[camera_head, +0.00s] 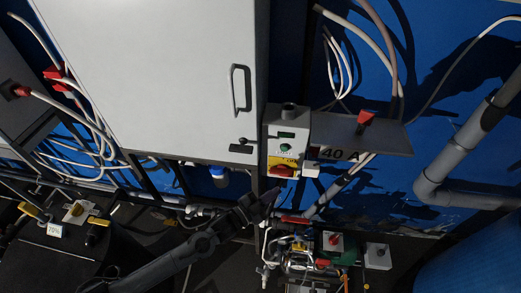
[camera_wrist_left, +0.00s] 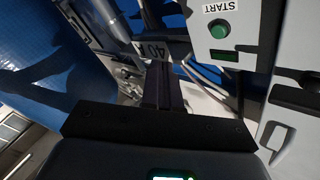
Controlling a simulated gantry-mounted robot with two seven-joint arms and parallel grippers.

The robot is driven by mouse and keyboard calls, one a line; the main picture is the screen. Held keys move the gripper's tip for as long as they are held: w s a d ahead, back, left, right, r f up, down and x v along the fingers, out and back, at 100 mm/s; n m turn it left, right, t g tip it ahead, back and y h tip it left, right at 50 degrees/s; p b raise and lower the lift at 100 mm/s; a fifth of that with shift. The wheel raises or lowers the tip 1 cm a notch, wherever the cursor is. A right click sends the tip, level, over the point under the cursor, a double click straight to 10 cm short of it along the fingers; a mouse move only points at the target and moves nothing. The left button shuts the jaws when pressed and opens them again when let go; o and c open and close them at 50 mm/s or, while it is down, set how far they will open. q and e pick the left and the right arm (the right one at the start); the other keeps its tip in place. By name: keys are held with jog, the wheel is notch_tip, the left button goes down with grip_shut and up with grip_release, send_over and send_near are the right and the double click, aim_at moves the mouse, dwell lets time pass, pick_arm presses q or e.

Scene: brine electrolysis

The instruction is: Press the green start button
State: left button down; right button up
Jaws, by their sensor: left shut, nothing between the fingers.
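The green start button (camera_head: 286,147) is on the front of a small grey control box (camera_head: 273,130) beside the large cabinet. In the left wrist view the round green button (camera_wrist_left: 220,29) shows near the top, under a label reading START (camera_wrist_left: 221,7). My left gripper (camera_head: 270,198) is shut and empty, below the control box in the head view and apart from the button. In the left wrist view its closed fingers (camera_wrist_left: 163,88) are in the middle, to the lower left of the button. My right gripper is not in view.
A red rotary switch on a yellow plate (camera_head: 283,171) sits just below the button. A large white cabinet (camera_head: 160,70) with a handle stands to the left. A grey shelf marked 40 A (camera_head: 385,137) juts out to the right. Pipes and a pump (camera_head: 300,260) lie below.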

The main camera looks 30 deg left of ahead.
aim_at(284, 149)
pick_arm(q)
jog(key=shift+m+t+h, duration=0.3)
jog(key=w+r, duration=0.1)
jog(key=r, duration=0.1)
jog(key=w+r, duration=0.1)
jog(key=w, duration=0.1)
jog(key=shift+d+r, duration=0.1)
jog(key=shift+r, duration=0.3)
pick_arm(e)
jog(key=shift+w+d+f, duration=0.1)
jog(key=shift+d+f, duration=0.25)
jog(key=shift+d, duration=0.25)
pick_arm(q)
jog(key=shift+w+b, duration=0.15)
jog(key=shift+b, duration=0.15)
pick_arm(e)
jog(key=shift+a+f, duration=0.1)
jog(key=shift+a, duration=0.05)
pick_arm(q)
jog(key=w+a+b, duration=0.3)
jog(key=w+b, duration=0.2)
jog(key=w, duration=0.3)
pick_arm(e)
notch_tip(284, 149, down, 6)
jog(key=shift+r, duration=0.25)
